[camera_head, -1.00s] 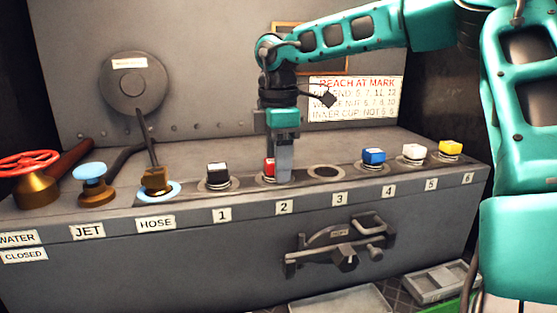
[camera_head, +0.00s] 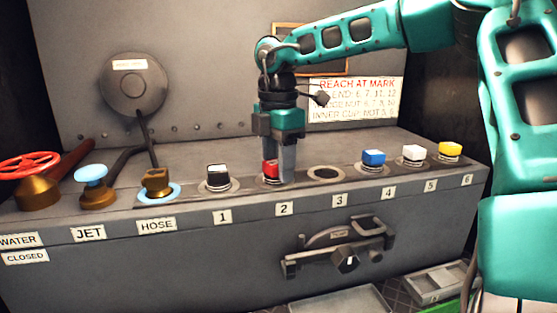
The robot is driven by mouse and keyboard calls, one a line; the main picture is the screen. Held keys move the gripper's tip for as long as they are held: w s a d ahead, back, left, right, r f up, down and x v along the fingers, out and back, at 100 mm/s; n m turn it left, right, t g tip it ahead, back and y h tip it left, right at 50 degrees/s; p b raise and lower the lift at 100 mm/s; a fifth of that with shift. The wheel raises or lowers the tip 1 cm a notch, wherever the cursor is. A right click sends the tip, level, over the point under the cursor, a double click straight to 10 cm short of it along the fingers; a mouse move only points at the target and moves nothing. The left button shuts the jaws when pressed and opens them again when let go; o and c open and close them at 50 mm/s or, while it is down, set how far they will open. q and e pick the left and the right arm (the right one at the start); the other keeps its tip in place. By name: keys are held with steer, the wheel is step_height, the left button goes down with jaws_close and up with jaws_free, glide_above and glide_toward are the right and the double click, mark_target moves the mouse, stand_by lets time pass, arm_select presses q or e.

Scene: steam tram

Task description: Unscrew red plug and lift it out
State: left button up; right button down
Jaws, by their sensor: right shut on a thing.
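The red plug (camera_head: 270,170) sits in its round seat at position 2 on the grey ledge. My right gripper (camera_head: 279,172) comes down from above and is shut on the red plug, with one finger to its right hiding part of it. The gripper points straight down, and the plug appears still seated in its hole. My left gripper is not in view.
Blue (camera_head: 373,159), white (camera_head: 414,154) and yellow (camera_head: 451,149) plugs stand to the right. A red valve wheel (camera_head: 28,166) is far left. Trays (camera_head: 345,302) lie below the ledge.

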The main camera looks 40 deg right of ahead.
stand_by(0.3)
steer(key=n, duration=0.4)
steer(key=shift+w, duration=0.15)
steer(key=n, duration=0.4)
steer(key=shift+w, duration=0.15)
steer(key=shift+a+n, duration=0.1)
steer(key=shift+n, duration=0.6)
steer(key=shift+r, duration=0.1)
